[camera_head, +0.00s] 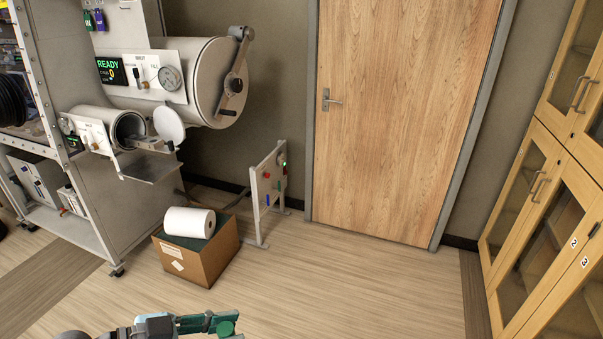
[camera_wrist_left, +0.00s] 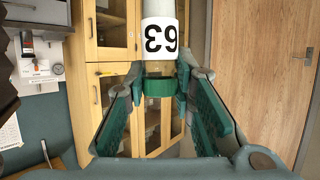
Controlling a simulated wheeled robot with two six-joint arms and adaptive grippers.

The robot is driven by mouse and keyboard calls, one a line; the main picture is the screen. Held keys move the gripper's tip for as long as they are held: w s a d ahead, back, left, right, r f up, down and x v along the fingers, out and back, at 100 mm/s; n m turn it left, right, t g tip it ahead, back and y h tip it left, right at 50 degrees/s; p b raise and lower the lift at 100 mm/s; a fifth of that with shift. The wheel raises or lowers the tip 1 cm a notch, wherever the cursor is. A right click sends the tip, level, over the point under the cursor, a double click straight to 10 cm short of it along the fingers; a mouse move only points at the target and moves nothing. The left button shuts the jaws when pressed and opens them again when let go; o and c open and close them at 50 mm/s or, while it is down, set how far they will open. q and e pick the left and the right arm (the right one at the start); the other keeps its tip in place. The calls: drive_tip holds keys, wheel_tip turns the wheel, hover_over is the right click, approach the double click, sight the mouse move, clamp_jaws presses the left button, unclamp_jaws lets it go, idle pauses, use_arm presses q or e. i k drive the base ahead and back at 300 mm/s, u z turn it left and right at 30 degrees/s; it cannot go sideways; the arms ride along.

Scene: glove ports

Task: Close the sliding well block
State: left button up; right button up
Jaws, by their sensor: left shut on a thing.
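My left gripper (camera_head: 215,322) is at the bottom of the head view, low in front of the cardboard box and well away from the wall equipment. In the left wrist view its two green-padded fingers (camera_wrist_left: 163,88) are shut on a tube (camera_wrist_left: 160,38). I cannot pick out a sliding well block for certain in either view. My right gripper is in neither view.
A large cylinder chamber (camera_head: 205,75) and a smaller one (camera_head: 122,125) with its round door (camera_head: 168,124) open stand at the left. A cardboard box (camera_head: 195,262) with a paper roll (camera_head: 189,221) and a small panel stand (camera_head: 270,185) are on the floor. Floor at the right is clear.

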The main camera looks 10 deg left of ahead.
sight(144, 144)
drive_tip(key=z, duration=0.4)
drive_tip(key=i, duration=2.15)
drive_tip(key=u, duration=0.8)
drive_tip(key=i, duration=1.3)
drive_tip(key=u, duration=1.2)
